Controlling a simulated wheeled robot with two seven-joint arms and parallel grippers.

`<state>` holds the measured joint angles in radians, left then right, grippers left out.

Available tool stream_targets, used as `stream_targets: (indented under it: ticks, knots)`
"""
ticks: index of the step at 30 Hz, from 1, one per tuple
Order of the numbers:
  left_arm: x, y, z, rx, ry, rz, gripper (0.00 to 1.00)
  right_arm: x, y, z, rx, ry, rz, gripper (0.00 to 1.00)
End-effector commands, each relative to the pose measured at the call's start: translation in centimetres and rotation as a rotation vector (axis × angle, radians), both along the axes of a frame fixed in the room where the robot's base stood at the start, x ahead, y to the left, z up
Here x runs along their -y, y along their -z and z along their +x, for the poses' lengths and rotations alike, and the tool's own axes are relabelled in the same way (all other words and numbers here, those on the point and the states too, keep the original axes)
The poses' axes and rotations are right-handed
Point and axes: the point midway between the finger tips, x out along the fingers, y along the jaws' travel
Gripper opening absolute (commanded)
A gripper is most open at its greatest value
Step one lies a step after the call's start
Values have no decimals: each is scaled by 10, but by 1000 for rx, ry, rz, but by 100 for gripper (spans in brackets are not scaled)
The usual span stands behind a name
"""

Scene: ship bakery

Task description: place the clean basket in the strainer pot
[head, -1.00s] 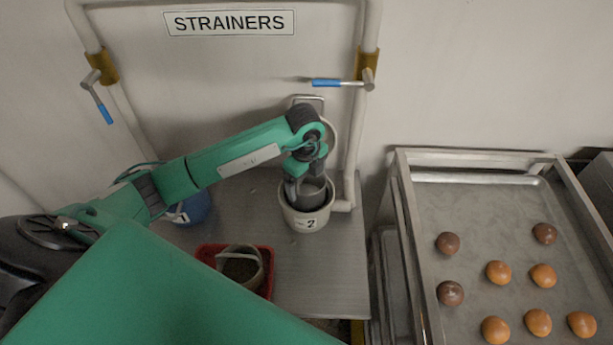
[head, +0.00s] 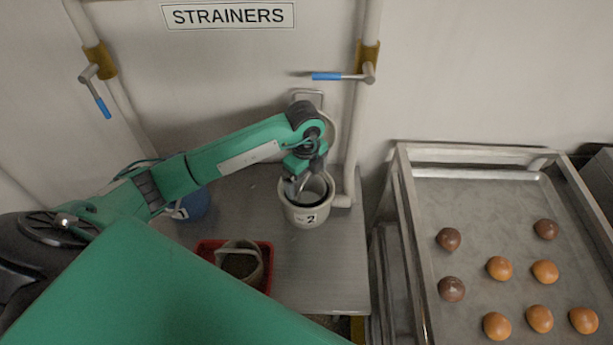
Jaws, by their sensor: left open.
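A white strainer pot marked 2 (head: 306,217) stands on the metal bench, near the pipe. A grey basket (head: 320,185) sits down inside this pot, with its rim near the pot's rim. My left gripper (head: 300,190) is open over the pot, its fingers at the basket's left side. The gripper partly hides the basket, and I cannot tell if a finger touches it. A second basket (head: 256,272), with a handle and dark contents, sits in a red tray (head: 205,247) at the front of the bench. My right gripper is not in view.
A blue pot marked 1 (head: 196,204) stands behind my left arm. Pipes with blue-handled valves (head: 327,76) run up the wall. At right a metal rack holds a tray (head: 450,200) of several buns. The bench's right front (head: 325,270) is clear.

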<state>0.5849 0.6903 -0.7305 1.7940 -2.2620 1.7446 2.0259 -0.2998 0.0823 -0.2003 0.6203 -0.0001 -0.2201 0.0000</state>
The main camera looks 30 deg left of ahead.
Motion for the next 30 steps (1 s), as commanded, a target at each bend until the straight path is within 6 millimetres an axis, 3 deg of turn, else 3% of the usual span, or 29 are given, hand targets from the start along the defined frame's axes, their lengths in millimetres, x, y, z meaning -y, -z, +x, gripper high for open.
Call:
stream_targets:
  ticks: [18,24,30]
  knots:
    - [0,-106,-2,1,1,-1,100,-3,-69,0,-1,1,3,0]
    - [-1,-125,-3,0,0,0,100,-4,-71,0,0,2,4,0]
    - [-1,-130,-3,0,0,-1,100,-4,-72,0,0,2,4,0]
